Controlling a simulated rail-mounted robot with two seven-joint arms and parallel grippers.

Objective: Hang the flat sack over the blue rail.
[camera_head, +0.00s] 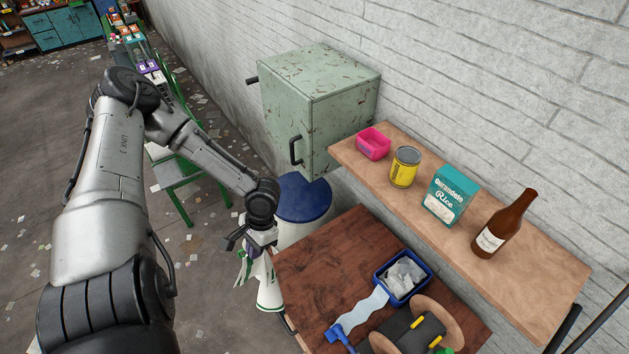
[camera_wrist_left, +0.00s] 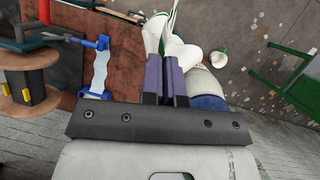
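The flat sack (camera_head: 268,287) is white with green stripes. It hangs in folds beside the left edge of the brown table in the head view. My left gripper (camera_head: 258,246) is above it, with the top of the sack at its fingers. In the left wrist view the purple-padded fingers (camera_wrist_left: 165,62) are close together on the white cloth of the sack (camera_wrist_left: 180,52), which spreads beyond the fingertips. I cannot make out the blue rail for certain in either view. My right gripper is not in view.
The brown table (camera_head: 315,262) carries a blue bin (camera_head: 428,272) and a blue tool (camera_head: 338,332). A blue-lidded drum (camera_head: 303,197) stands behind the gripper, below a green cabinet (camera_head: 290,100). A wooden shelf (camera_head: 530,288) holds a bottle (camera_head: 503,225), rice box (camera_head: 447,197) and can (camera_head: 404,168).

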